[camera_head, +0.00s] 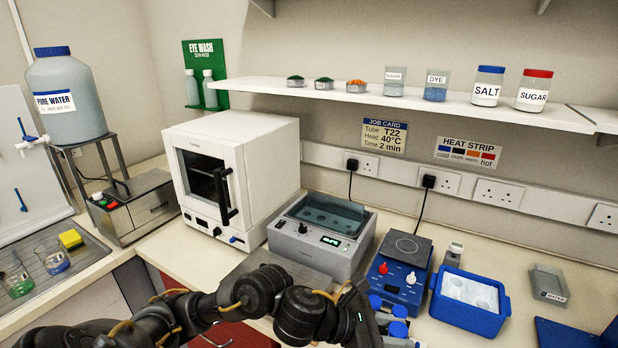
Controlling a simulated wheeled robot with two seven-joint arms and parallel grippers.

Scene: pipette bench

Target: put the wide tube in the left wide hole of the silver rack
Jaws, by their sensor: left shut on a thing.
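My left gripper (359,316) is at the bottom centre, at the end of my dark arm, just left of several blue caps (399,328). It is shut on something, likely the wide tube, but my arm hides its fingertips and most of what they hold. The blue caps belong to tubes crowded at the bottom edge; their bodies are mostly hidden, and I cannot tell their widths. A pale holder under these caps may be the silver rack, but its holes cannot be made out. My right gripper is not in view.
A grey heating bath (319,239) with a clear lid stands behind my arm. Right of it are a blue hotplate (399,273), a blue ice box (468,300) and a small grey tray (549,284). A white oven (230,175) stands left. Bench between box and tray is clear.

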